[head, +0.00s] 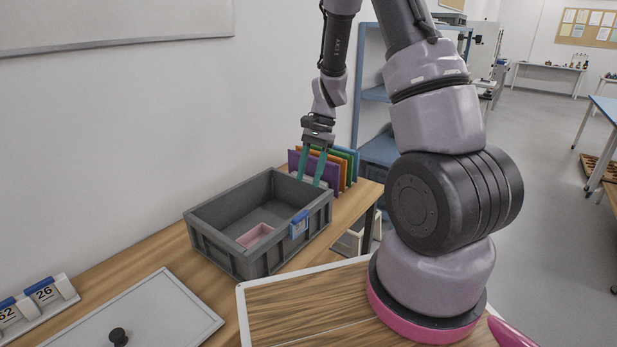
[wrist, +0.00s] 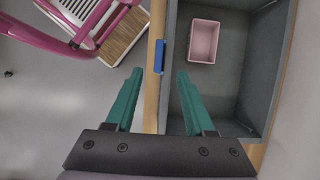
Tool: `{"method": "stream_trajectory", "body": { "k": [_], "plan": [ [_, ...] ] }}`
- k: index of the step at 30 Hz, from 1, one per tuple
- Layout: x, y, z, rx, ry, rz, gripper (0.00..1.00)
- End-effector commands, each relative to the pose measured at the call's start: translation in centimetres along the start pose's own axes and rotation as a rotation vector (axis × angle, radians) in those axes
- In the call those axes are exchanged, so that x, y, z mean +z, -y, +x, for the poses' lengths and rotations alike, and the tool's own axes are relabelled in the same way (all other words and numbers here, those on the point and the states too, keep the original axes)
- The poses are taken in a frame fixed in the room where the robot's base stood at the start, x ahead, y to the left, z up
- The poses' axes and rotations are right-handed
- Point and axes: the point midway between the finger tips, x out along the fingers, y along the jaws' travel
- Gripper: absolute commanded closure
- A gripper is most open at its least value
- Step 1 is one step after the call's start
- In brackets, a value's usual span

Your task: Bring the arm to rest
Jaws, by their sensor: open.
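My gripper (head: 313,167) is open, its two green fingers pointing down with nothing between them. In the head view it hangs over the right back part of the grey crate (head: 219,261), in front of the colored folders. In the wrist view my gripper (wrist: 156,88) spans the crate's wall with the blue label, one finger over the inside and one outside. Whether the fingertips touch the crate cannot be told. A small pink tray (head: 255,236) lies on the crate's floor; it also shows in the wrist view (wrist: 203,41).
Upright purple, orange, green and blue folders (head: 331,168) stand behind the crate. A grey panel with a black knob (head: 118,337) lies on the wooden table (head: 197,270) at front left. Numbered blocks (head: 42,293) stand at far left. A blue shelf (head: 379,148) is behind.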

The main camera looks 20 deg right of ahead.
Motion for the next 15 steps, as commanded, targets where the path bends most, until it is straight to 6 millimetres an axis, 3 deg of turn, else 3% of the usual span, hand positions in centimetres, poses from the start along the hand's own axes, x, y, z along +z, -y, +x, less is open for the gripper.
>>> {"method": "stream_trajectory", "body": {
  "k": [5,8,11,15],
  "plan": [
    [0.0,0.0,-0.1,-0.002,-0.001,-0.002,0.46],
    [0.5,0.1,-1.3,-0.020,-0.014,-0.021,0.46],
    [1.7,0.0,-4.0,-0.058,-0.046,-0.069,0.46],
    [4.5,-0.8,-9.4,-0.135,-0.123,-0.169,0.46]
  ]
}}
